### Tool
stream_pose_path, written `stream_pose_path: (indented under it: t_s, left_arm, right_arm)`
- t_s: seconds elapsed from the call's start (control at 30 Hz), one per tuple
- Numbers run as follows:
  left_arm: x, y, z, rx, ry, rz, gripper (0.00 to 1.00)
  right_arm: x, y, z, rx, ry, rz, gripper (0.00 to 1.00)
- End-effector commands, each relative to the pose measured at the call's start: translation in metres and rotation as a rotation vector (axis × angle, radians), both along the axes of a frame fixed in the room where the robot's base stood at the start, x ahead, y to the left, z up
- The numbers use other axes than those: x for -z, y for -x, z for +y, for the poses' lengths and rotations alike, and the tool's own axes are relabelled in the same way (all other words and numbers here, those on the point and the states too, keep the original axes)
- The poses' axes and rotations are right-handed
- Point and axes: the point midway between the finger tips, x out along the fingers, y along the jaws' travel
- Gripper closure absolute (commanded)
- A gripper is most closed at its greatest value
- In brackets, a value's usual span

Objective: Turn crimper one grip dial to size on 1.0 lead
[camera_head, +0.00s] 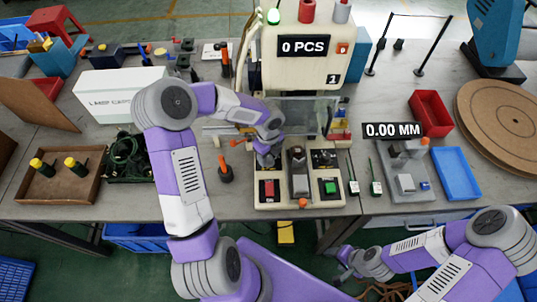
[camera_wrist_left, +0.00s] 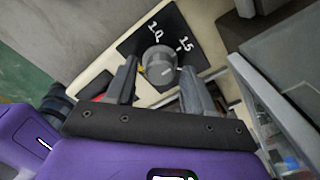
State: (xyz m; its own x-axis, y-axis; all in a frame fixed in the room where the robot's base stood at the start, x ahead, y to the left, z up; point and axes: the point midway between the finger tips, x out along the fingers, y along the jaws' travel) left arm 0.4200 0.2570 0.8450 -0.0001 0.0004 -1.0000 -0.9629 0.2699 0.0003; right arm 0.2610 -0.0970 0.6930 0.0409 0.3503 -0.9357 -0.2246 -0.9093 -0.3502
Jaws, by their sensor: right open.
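Crimper one (camera_head: 300,45) is the cream machine with a "0 PCS" display and a "1" label. Its grey round grip dial (camera_wrist_left: 158,65) sits on a black plate (camera_wrist_left: 165,32) marked 1.0 and 1.5, seen in the left wrist view. My left gripper (camera_wrist_left: 160,72) is open, with one finger on each side of the dial and small gaps visible. In the head view my left gripper (camera_head: 268,157) is over the left of the crimper's base and hides this dial. The dial's exact pointing is unclear. My right gripper (camera_head: 346,264) is open and empty in front of the bench.
The crimper base carries a red button (camera_head: 268,190), a green button (camera_head: 330,188) and another black plate (camera_head: 325,158). Two leads with white tags (camera_head: 353,187) lie to its right, beside a grey gauge with a "0.00 MM" display (camera_head: 394,130). A blue tray (camera_head: 456,174) stands farther right.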

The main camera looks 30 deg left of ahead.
Motion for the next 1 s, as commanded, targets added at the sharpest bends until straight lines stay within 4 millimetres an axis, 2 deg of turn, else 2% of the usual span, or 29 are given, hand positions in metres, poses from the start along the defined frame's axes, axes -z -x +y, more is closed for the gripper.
stream_pose_path:
  t_s: [0.03, 0.3, 0.67, 1.0]
  left_arm:
    - [-0.0001, 0.0, -0.0001, 0.0, 0.0, 0.0, 0.56]
    - [-0.0002, 0.0, -0.0001, 0.0, 0.0, 0.0, 0.96]
    - [-0.0003, -0.0003, -0.0005, -0.063, 0.0, -0.001, 0.96]
    - [0.0, -0.0007, -0.0006, -0.315, -0.001, -0.003, 0.96]
  right_arm:
    - [0.0, -0.0001, 0.0, 0.0, 0.0, 0.0, 0.4]
    - [0.0, 0.0, 0.0, 0.0, 0.0, 0.0, 0.4]
    - [0.0015, 0.0, 0.0, 0.0, 0.0, 0.0, 0.4]
    - [0.0073, 0.0, 0.0, 0.0, 0.0, 0.0, 0.4]
